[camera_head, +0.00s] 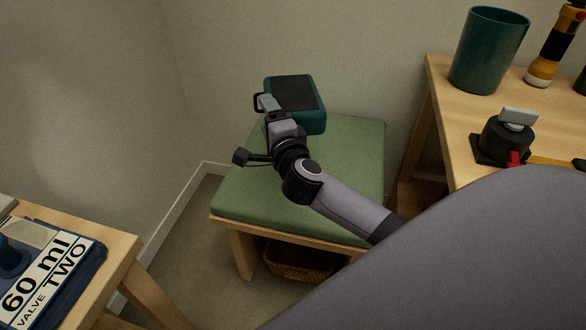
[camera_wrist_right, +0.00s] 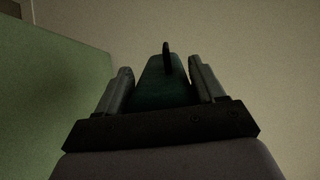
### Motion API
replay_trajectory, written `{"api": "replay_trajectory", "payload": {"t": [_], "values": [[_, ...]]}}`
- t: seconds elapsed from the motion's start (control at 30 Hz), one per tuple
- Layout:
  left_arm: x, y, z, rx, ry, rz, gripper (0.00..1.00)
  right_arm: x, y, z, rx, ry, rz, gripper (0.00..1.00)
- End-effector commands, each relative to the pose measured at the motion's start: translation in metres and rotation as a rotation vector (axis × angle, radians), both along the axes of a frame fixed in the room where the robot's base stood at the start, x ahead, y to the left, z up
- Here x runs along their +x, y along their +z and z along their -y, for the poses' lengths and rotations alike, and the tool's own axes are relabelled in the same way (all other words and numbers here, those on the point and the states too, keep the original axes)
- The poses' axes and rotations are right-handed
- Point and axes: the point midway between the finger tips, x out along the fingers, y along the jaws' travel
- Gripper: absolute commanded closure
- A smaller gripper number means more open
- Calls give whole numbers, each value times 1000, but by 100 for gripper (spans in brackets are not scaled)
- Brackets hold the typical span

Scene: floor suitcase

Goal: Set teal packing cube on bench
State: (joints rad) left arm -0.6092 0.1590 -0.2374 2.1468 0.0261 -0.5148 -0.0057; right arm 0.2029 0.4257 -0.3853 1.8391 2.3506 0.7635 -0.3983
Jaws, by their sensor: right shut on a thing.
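The teal packing cube (camera_head: 309,113), with a dark top panel and a small black loop handle, is at the back of the green-cushioned bench (camera_head: 335,205). My right gripper (camera_head: 268,104) is shut on the cube at its left side. In the right wrist view the cube (camera_wrist_right: 162,82) sits between the two fingers (camera_wrist_right: 160,88), and the bench cushion (camera_wrist_right: 50,100) shows at the left. I cannot tell whether the cube touches the cushion or is held just above it. My left gripper is not in view.
A wooden table (camera_head: 455,130) at the right holds a teal cup (camera_head: 488,52), a yellow and black flashlight (camera_head: 556,45) and a black clamp-like device (camera_head: 506,138). A wicker basket (camera_head: 298,262) is under the bench. Another table at lower left holds a blue labelled case (camera_head: 50,270).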

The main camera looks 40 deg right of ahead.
Motion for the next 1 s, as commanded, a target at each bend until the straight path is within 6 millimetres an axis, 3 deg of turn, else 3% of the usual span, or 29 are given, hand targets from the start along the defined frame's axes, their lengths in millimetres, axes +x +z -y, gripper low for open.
{"api": "replay_trajectory", "payload": {"t": [0.03, 0.2, 0.5, 1.0], "values": [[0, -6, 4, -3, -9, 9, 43, 0, -17, 0, -1, 0, -3, 73], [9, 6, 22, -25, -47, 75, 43, 0, -61, 0, -1, 1, -3, 73], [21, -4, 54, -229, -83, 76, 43, 0, -125, 0, -2, 1, -1, 73], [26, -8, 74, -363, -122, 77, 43, -1, -167, -1, -3, 2, -2, 73]]}}
